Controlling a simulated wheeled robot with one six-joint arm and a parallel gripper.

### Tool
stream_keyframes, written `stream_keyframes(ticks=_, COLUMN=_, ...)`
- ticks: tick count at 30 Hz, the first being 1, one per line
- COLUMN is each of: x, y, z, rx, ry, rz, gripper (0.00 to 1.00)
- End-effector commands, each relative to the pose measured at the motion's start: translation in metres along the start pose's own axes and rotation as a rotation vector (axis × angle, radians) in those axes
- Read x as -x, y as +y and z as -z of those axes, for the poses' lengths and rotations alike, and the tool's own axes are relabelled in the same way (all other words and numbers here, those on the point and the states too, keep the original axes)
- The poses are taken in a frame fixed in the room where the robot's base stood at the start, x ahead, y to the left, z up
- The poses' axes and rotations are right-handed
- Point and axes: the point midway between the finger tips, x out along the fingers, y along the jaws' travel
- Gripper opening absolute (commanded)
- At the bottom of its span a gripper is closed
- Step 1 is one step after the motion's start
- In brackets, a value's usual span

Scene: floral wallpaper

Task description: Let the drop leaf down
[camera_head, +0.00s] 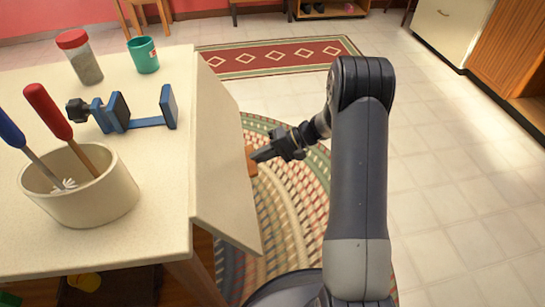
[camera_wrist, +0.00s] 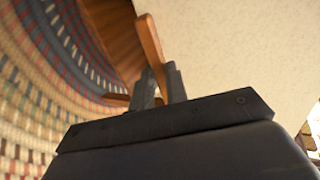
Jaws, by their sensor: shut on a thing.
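The drop leaf (camera_head: 222,170) is a cream panel along the right edge of the table (camera_head: 165,215). It slopes down and outward from that edge, neither level nor hanging straight. My gripper (camera_head: 256,156) is beside the leaf's outer edge, over the rug. In the wrist view my gripper (camera_wrist: 159,88) has its two dark fingers shut on an orange-brown wooden piece (camera_wrist: 150,42) next to the leaf's cream face (camera_wrist: 230,50). The wooden piece also shows in the head view (camera_head: 250,160). How it joins the leaf is hidden.
On the tabletop are a crock (camera_head: 85,195) with red- and blue-handled tools, a blue clamp (camera_head: 118,110), a red-lidded jar (camera_head: 82,62) and a teal cup (camera_head: 144,56). A braided rug (camera_head: 300,210) lies below. Tiled floor to the right is clear.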

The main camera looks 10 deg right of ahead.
Motion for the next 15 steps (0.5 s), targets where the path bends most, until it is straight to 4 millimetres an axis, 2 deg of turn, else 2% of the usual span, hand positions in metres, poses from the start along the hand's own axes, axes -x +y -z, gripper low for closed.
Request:
stream_keyframes(ticks=1, x=-0.016, y=0.011, z=-0.001, rx=-0.001, ry=-0.005, rz=0.042, gripper=0.0)
stream_keyframes(ticks=5, x=-0.041, y=0.015, z=-0.001, rx=-0.001, ry=-0.005, rz=0.147, gripper=0.0)
stream_keyframes(ticks=10, x=-0.072, y=0.014, z=-0.001, rx=0.0, ry=-0.006, rz=0.279, gripper=0.0)
stream_keyframes(ticks=15, x=-0.098, y=0.008, z=-0.001, rx=0.002, ry=-0.006, rz=0.267, gripper=0.0)
